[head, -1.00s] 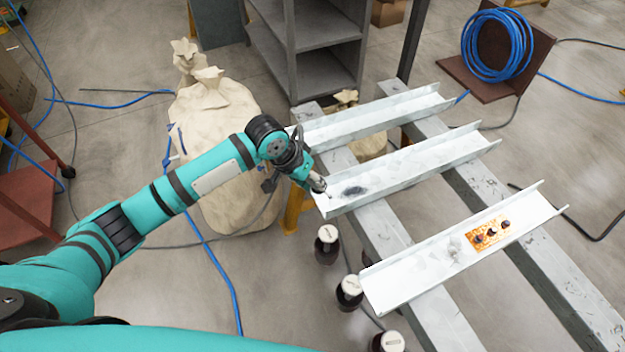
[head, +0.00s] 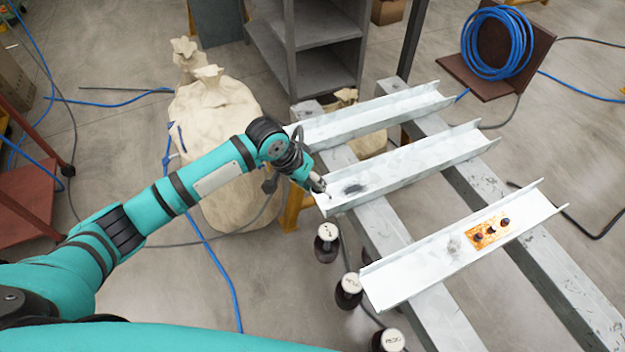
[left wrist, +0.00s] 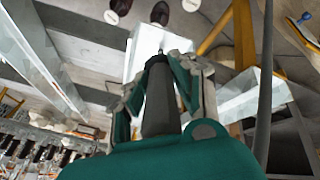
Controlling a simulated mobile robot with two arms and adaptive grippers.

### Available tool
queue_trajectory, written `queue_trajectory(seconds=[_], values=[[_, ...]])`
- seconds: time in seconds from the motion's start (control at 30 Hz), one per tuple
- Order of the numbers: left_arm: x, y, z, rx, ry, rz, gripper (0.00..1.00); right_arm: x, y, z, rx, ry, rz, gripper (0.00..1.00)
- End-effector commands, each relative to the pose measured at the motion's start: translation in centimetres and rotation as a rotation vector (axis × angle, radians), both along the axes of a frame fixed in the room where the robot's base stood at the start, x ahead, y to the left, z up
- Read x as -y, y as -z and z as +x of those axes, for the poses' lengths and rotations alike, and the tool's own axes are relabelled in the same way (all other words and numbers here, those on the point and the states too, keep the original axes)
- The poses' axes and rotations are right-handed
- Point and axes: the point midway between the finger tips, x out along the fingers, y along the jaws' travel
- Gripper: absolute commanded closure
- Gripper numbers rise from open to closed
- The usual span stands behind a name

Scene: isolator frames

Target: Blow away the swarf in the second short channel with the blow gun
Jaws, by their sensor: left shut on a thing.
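Three short white channels lie across two grey beams. The middle channel (head: 420,166) has a dark grey patch of swarf (head: 355,188) near its left end. My left gripper (head: 317,186) is at that left end, just left of the patch. In the left wrist view, my left gripper (left wrist: 160,75) is shut around the dark grey blow gun (left wrist: 160,105), whose tip points at a white channel end (left wrist: 150,42). The blow gun is mostly hidden in the head view. My right gripper is not in view.
The near channel (head: 410,285) carries an orange plate (head: 488,232) with dark knobs; the far channel (head: 370,118) lies behind. Dark bottles with white caps (head: 348,284) stand below the channels' left ends. A tan sack (head: 215,150) stands left, and a blue hose coil (head: 497,43) back right.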

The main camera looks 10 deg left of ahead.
Motion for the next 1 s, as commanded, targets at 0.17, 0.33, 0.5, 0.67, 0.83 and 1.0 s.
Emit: queue_trajectory(seconds=[0.17, 0.33, 0.5, 0.67, 0.83, 1.0], values=[[0.3, 0.0, 0.2, -0.001, 0.000, 0.000, 1.00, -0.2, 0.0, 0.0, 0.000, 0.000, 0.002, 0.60], [0.7, 0.1, 0.5, -0.002, 0.001, 0.001, 1.00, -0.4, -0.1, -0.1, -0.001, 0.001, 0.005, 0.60], [1.1, 0.1, 0.7, -0.002, 0.001, 0.001, 1.00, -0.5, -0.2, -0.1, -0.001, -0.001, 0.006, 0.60], [1.5, 0.1, 1.0, -0.003, 0.001, 0.001, 1.00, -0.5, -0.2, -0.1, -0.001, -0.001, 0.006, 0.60], [1.6, 0.1, 1.1, -0.002, 0.002, 0.001, 1.00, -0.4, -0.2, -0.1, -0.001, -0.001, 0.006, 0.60], [1.7, 0.1, 1.1, -0.004, 0.001, 0.001, 1.00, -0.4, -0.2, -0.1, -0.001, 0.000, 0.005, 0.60]])
